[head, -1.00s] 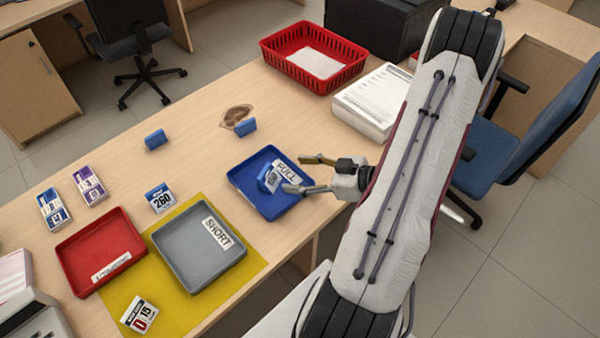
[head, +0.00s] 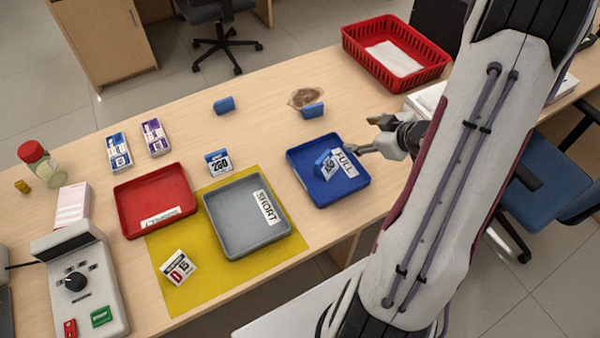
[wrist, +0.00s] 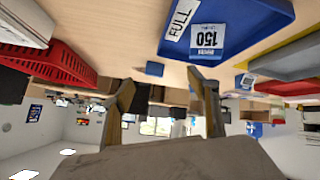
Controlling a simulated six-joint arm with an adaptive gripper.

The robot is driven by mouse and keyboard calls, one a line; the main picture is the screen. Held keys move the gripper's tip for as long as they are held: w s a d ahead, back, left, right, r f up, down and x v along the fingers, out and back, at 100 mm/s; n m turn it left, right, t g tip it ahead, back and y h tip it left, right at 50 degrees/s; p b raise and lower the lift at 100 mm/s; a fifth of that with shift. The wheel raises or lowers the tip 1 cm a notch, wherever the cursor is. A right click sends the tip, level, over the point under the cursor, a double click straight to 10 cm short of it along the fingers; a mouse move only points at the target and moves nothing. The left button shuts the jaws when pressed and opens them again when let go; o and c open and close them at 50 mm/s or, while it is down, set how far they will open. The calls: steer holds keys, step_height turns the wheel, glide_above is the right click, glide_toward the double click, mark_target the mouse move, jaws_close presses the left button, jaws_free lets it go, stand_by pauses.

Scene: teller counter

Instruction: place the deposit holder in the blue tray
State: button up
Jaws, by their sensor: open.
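A blue holder with a white card reading 150 (head: 323,166) stands tilted inside the blue tray (head: 341,194), beside the tray's FULL label. The wrist view also shows this holder (wrist: 207,40) in the tray (wrist: 262,14). My gripper (head: 368,135) is open and empty at the tray's right rear side, apart from the holder. Its two spread fingers show in the wrist view (wrist: 163,88) with nothing between them. Other holders stand on the counter: one reading 260 (head: 219,163) and two facing away, (head: 224,105) and (head: 313,110).
A grey SHORT tray (head: 240,240) sits on a yellow mat (head: 208,284), with a red tray (head: 135,197) to its left. A number card (head: 178,267) lies on the mat. A red basket (head: 379,79) and a paper stack (head: 424,99) are behind my gripper.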

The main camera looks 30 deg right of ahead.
steer(key=a+r+m+g+h, duration=0.1)
steer(key=a+r+m+h, duration=0.15)
steer(key=r, duration=0.65)
steer(key=a+r+m+g+h, duration=0.1)
steer(key=a+r+h, duration=0.25)
steer(key=r, duration=0.45)
steer(key=s+a+r+g+y, duration=0.1)
steer(key=s+a+r+y, duration=0.1)
steer(key=s+a, duration=0.6)
steer(key=s+a+r+m+g+y, duration=0.1)
steer(key=s+a+r+y, duration=0.2)
steer(key=s+a, duration=0.6)
steer(key=a, duration=0.5)
steer(key=shift+a+r, duration=0.15)
steer(key=shift+r, duration=0.05)
